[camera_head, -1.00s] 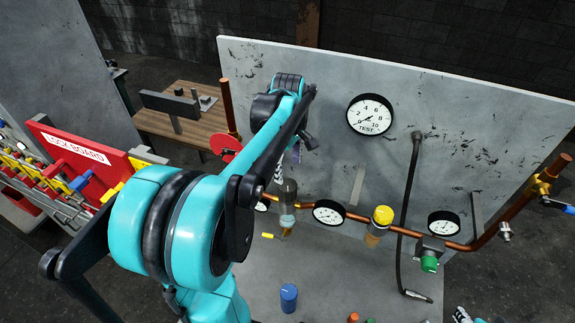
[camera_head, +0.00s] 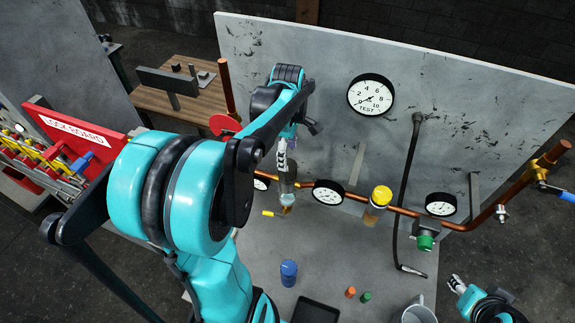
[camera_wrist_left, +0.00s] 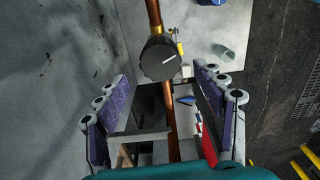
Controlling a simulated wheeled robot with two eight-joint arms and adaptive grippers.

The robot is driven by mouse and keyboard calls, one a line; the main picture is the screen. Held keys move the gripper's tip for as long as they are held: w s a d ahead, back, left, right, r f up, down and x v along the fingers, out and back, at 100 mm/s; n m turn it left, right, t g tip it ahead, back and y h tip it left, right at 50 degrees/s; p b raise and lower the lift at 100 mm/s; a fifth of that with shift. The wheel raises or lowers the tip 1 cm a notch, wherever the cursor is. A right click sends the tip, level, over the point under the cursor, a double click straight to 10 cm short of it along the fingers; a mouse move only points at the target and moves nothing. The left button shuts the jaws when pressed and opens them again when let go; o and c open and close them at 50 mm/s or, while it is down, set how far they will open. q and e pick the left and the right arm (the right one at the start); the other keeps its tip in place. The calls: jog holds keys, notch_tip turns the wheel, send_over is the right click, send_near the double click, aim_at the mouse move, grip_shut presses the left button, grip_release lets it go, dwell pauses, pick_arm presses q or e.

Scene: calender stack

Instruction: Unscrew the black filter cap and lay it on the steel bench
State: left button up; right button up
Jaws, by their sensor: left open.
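The black filter cap (camera_wrist_left: 160,61) shows in the left wrist view as a round black disc with a white line, by the copper pipe. It lies just beyond and between my left fingertips, with no visible contact. In the head view my left gripper (camera_head: 283,160) is open and hangs over the filter bowl (camera_head: 287,186), hiding the cap there. It also shows open in the left wrist view (camera_wrist_left: 162,82). The steel bench (camera_head: 325,255) has bare surface below the pipe. My right gripper (camera_head: 456,284) is at the lower right; its jaw opening is unclear.
A copper pipe (camera_head: 408,212) carries gauges, a yellow-capped fitting (camera_head: 380,197) and a green-knobbed valve (camera_head: 425,242). On the bench are a blue cylinder (camera_head: 289,272), small orange (camera_head: 350,292) and green (camera_head: 366,297) pieces, a black tray (camera_head: 316,312) and a grey mug (camera_head: 418,310).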

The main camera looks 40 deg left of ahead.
aim_at(288, 165)
pick_arm(q)
jog(key=m, duration=0.6)
jog(key=shift+m+p, duration=0.3)
jog(key=shift+m, duration=0.1)
jog(key=m, duration=0.6)
jog(key=shift+p, duration=0.3)
jog(key=shift+m, duration=0.7)
notch_tip(288, 165, down, 7)
jog(key=b, duration=0.6)
jog(key=c, duration=1.1)
jog(key=shift+n, duration=1.1)
jog(key=shift+n, duration=1.1)
